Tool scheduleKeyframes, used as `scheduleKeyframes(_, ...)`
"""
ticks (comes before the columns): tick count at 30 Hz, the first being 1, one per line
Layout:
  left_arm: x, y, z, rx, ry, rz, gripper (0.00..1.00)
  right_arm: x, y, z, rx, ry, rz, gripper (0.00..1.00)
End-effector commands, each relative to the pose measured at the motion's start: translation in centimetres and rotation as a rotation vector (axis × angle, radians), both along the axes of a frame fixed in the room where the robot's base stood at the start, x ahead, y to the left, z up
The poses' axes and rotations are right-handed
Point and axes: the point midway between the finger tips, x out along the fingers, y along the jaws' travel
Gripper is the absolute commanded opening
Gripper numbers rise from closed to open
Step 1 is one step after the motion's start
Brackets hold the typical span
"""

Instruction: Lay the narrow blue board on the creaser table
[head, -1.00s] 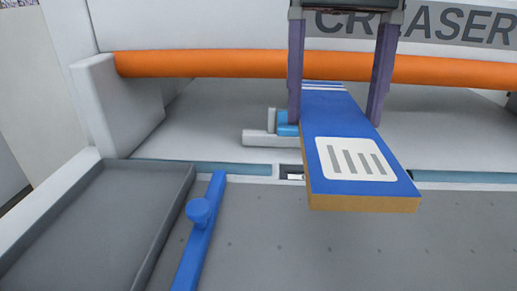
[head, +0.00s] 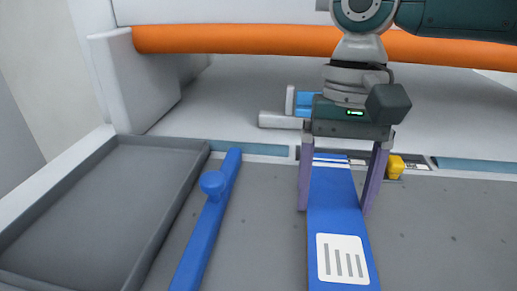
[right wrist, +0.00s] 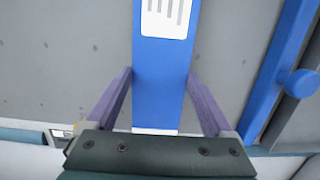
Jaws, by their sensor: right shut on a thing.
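The narrow blue board (head: 335,215) has white stripes at its far end and a white label with grey bars. It also shows in the right wrist view (right wrist: 165,85). My right gripper (head: 335,210) is shut on the board, one purple finger along each long edge. The board is over the grey creaser table (head: 440,225), lengthwise toward me. Its near end runs out of the head view. I cannot tell whether its underside touches the table. My left gripper is not in view.
A blue rail with a round knob (head: 211,183) lies left of the board, apart from it. A grey tray (head: 100,215) is farther left. A small yellow part (head: 396,166) sits just right of the gripper. An orange roller (head: 230,40) crosses the back. Table to the right is clear.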

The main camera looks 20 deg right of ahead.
Motion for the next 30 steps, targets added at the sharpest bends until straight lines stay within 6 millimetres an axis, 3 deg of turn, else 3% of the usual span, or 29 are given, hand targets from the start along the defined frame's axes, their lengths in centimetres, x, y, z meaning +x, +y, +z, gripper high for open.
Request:
scheduleKeyframes(6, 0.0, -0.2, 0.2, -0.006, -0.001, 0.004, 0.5, 0.0, 0.0, -0.1, 0.001, 0.001, 0.0, 0.3)
scheduleKeyframes(7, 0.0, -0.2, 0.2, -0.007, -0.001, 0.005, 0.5, 0.0, 0.0, -0.2, 0.001, 0.001, 0.0, 0.88)
scheduleKeyframes(10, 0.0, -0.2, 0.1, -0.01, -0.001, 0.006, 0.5, 0.0, 0.0, -0.2, 0.001, 0.001, 0.0, 0.99)
scheduleKeyframes(20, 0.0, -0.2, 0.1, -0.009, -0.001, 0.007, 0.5, 0.1, 0.0, 0.3, 0.001, -0.001, 0.0, 1.0)
scheduleKeyframes(23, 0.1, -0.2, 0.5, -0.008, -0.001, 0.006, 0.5, 0.2, -0.1, 1.8, 0.002, -0.001, 0.0, 1.0)
scheduleKeyframes(30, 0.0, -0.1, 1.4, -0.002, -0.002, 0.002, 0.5, 1.0, -0.5, 7.2, 0.002, -0.002, -0.001, 1.0)
